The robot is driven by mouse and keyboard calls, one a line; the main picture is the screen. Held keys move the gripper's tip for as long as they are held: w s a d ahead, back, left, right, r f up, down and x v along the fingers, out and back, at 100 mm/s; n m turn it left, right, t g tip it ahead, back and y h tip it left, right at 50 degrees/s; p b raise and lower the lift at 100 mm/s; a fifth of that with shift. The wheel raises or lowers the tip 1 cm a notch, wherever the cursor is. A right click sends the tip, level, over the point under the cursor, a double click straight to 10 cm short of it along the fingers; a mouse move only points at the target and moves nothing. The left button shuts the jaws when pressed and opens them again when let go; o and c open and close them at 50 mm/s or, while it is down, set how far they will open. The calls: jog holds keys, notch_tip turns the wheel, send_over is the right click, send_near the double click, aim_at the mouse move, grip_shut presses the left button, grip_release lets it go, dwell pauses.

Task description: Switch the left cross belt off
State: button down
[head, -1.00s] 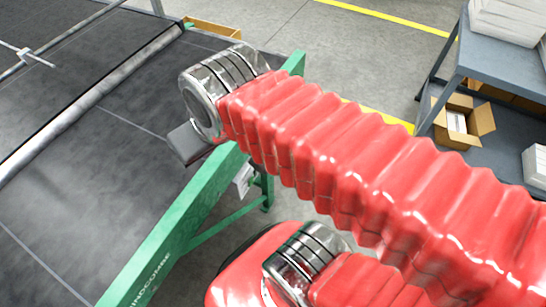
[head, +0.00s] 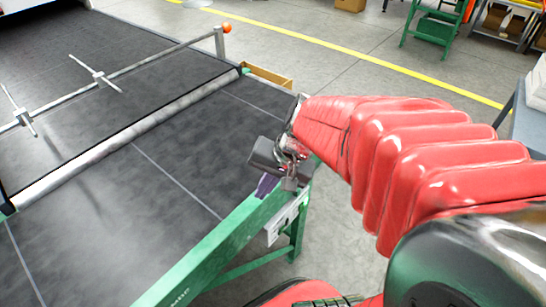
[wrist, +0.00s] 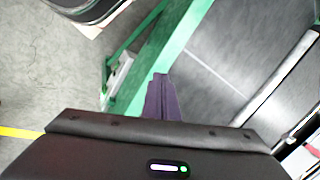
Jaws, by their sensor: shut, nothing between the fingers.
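A dark cross belt surface (head: 120,190) fills the left of the head view, edged by a green frame rail (head: 215,240). A pale switch box (head: 285,219) is fixed to the outer side of the rail, near its far end. It also shows in the wrist view (wrist: 120,72), but its controls are too small to read. My gripper (head: 266,187) has dark purple fingers, shut and empty, above the rail close to the box. In the wrist view the closed fingers (wrist: 161,78) point over the green rail, apart from the box.
A metal roller (head: 130,137) and a bar with cross rods (head: 160,57) span the belt; an orange ball (head: 227,28) tops the bar's end post. A cardboard box (head: 268,77) stands beyond the belt. Open floor lies right of the rail, with green steps (head: 434,30) farther off.

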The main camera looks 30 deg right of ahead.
jog(key=w+d+f+m+t+y, duration=0.2)
jog(key=d+f+m, duration=0.9)
jog(key=d+f, duration=0.15)
jog(key=s+d+f+m+t+h, duration=0.1)
jog(key=s+d+f+m+t, duration=0.1)
jog(key=s+d+f+m, duration=0.5)
jog(key=d+f+m, duration=0.5)
jog(key=shift+s+d+f+t+h, duration=0.25)
jog(key=shift+s+f+t+h, duration=0.05)
jog(key=shift+f+h, duration=0.1)
send_near(302, 211)
notch_tip(302, 211, down, 4)
jog(key=shift+w+a+f, duration=0.1)
jog(key=shift+w+a, duration=0.2)
jog(key=shift+w, duration=0.55)
jog(key=shift+w+a, duration=0.3)
jog(key=shift+w, duration=0.6)
jog(key=shift+d, duration=0.15)
